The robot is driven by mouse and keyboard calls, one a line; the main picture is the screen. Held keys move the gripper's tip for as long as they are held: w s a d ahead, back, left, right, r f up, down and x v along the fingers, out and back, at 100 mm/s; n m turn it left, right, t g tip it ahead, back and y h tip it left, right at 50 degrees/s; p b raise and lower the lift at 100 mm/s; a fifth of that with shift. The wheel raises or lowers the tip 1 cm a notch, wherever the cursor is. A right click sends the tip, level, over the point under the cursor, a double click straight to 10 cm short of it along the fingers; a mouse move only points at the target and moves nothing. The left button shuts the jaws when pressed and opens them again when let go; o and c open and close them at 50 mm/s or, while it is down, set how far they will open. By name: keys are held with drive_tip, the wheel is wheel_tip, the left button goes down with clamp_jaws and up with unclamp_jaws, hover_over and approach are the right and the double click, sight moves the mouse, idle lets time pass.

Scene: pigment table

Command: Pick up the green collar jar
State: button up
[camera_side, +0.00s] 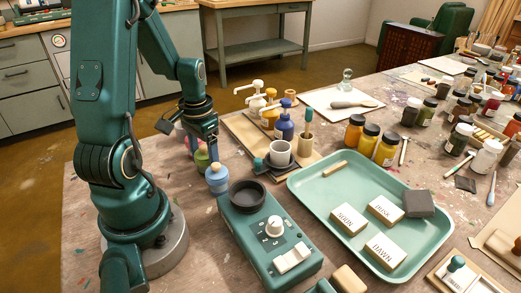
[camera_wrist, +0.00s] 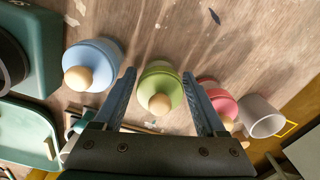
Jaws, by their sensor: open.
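The green jar (camera_wrist: 160,90), with a round wooden knob on top, stands upright on the table in the wrist view. In the side view it is small and partly hidden (camera_side: 202,160). My gripper (camera_wrist: 158,74) is open, one finger on each side of the green jar, with gaps visible. I cannot tell how far down the fingers reach. In the side view my gripper (camera_side: 203,146) is over the jars. A blue jar (camera_wrist: 93,62) stands left of the fingers and a pink jar (camera_wrist: 218,98) stands close beside the right finger.
A teal device (camera_side: 270,235) with a dark bowl stands in front of the blue jar. A mint tray (camera_side: 330,225) holds labelled blocks. Bottles crowd a wooden board (camera_side: 240,130).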

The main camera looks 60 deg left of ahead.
clamp_jaws()
drive_tip(key=shift+r, duration=0.15)
